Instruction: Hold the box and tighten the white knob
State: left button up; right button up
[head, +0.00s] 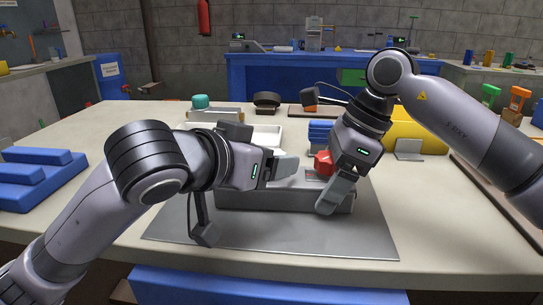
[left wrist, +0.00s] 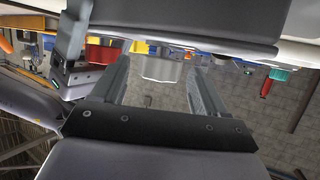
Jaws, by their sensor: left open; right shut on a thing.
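The grey box (head: 270,200) sits on a grey mat (head: 270,236) in the middle of the table. In the left wrist view its dark body (left wrist: 190,25) fills the top. A red knob (head: 323,163) stands on its top and also shows in the left wrist view (left wrist: 102,52). The white knob (left wrist: 162,66) appears between the spread fingers of my open left gripper (left wrist: 158,75); contact cannot be told. In the head view my left gripper (head: 283,168) mostly hides that knob. My right gripper (head: 335,195) is shut on the box at its front right, pointing down.
Behind the box are a white tray (head: 268,136), a blue stacked block (head: 320,131), a black round thing (head: 267,100) and a yellow bin (head: 418,133). Blue blocks (head: 38,178) lie at the far left. The table front right of the mat is clear.

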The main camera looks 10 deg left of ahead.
pick_arm(q)
jog(key=shift+x, duration=1.1)
jog(key=c, duration=1)
jog(key=shift+m+h, duration=0.3)
jog(key=shift+h, duration=0.1)
jog(key=m+g+h, duration=0.3)
jog(key=m, duration=0.1)
jog(key=shift+m+g+h, duration=1.1)
jog(key=shift+m+g, duration=0.3)
jog(key=shift+g, duration=0.2)
